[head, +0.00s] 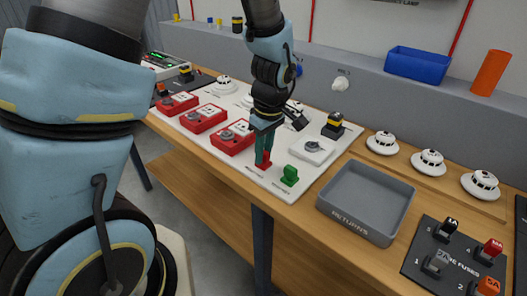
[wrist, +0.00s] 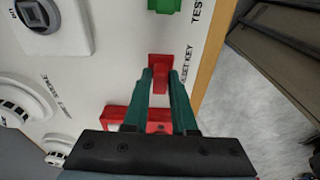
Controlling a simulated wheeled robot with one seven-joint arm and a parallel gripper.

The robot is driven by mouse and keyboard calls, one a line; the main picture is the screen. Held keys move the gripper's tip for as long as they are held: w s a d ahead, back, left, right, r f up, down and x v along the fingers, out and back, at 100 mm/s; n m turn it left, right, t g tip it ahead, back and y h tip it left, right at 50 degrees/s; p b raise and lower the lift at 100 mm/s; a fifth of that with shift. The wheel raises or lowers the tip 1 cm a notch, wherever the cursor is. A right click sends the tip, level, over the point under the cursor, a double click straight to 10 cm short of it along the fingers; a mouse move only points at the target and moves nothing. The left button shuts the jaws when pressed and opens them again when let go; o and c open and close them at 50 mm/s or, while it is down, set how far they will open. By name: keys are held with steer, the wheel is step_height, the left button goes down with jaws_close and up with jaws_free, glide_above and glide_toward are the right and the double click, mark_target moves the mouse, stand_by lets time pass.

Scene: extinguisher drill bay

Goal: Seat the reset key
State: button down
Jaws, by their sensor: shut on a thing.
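A red key (head: 264,165) is between the teal fingers of my gripper (head: 264,152), near the front edge of the white board. In the wrist view the fingertips (wrist: 162,78) are shut on the red key (wrist: 160,62), close to a label ending in "KEY". I cannot tell whether the key touches the board. A green key-like piece (head: 289,176) stands to the right on the board; part of it shows at the top of the wrist view (wrist: 164,5). Red boxes (head: 177,106), (head: 203,118), (head: 232,137) with round centres stand in a row to the left.
White detectors sit on the board behind, and a square white unit (head: 312,150) lies to the right. A yellow-black piece (head: 334,125) stands behind it. A grey returns tray (head: 345,218) and a fuse panel (head: 425,265) lie farther right. Several detectors (head: 428,162) line the bench.

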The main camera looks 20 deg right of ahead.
steer(key=shift+c, duration=1.6)
jaws_free()
steer(key=shift+r+p, duration=2.65)
steer(key=shift+r, duration=0.85)
steer(key=a+r+m, duration=0.2)
steer(key=a+m, duration=0.1)
steer(key=a, duration=0.9)
steer(key=w+a+r+m+b, duration=0.1)
steer(key=a+r+m, duration=0.2)
steer(key=a, duration=1)
steer(key=shift+a+m+h+b, duration=0.2)
steer(key=shift+m+h+b, duration=0.1)
steer(key=shift+h, duration=0.1)
